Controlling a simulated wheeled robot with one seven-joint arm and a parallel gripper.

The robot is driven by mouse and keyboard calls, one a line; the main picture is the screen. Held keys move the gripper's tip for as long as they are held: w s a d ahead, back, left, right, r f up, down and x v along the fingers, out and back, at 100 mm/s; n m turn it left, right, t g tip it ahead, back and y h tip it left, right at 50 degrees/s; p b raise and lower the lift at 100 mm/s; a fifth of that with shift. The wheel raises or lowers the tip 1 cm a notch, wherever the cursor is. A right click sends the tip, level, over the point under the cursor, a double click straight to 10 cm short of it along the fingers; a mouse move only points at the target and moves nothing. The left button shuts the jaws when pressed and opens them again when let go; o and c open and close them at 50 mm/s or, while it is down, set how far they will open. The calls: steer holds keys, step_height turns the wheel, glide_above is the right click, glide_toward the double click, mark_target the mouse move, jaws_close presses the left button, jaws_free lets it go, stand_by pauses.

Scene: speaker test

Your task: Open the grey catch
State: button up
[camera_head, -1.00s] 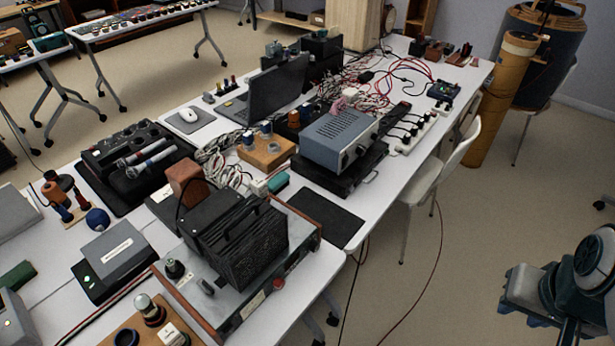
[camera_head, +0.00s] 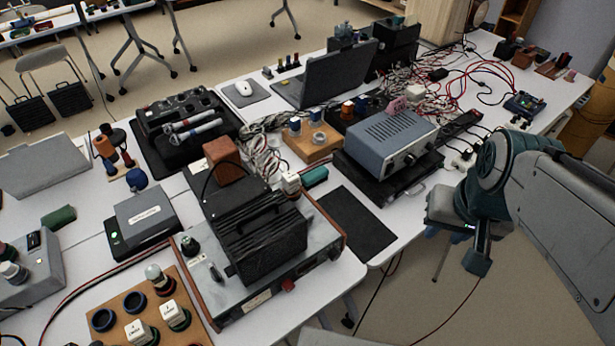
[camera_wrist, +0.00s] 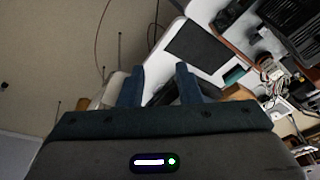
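A small grey piece, which looks like the catch (camera_head: 416,190), sits on the front edge of the flat black case (camera_head: 372,178) under the blue-grey instrument (camera_head: 390,138). It is too small to tell whether it is open or closed. My gripper (camera_head: 477,262) hangs to the right of the case, beyond the table edge and apart from it. In the wrist view my gripper (camera_wrist: 159,80) shows two dark fingers spread apart with nothing held between them. I cannot make out the catch in the wrist view.
A black mat (camera_head: 346,222) lies left of the case on the white table (camera_head: 335,270). A black finned device (camera_head: 262,240) stands nearer. Cables and a power strip (camera_head: 462,155) lie behind my arm. The floor beside the table's right edge is open.

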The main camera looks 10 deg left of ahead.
steer(key=w+a+m+g+y+p, duration=0.2)
steer(key=w+a+m+g+p, duration=0.15)
steer(key=w+a, duration=0.8)
steer(key=w+a+f+m+g+p, duration=0.1)
steer(key=w+a+f+m+g, duration=0.25)
steer(key=w+a+f, duration=0.4)
steer(key=shift+m+t, duration=0.4)
steer(key=shift+t, duration=0.1)
steer(key=a+x, duration=0.1)
steer(key=x, duration=0.4)
steer(key=p+x, duration=0.1)
steer(key=x, duration=0.3)
steer(key=s+a+r+p+x, duration=0.1)
steer(key=x, duration=0.4)
steer(key=shift+s+a+f, duration=0.15)
steer(key=shift+a+f, duration=0.15)
steer(key=shift+a, duration=0.1)
steer(key=shift+y, duration=0.3)
jaws_close()
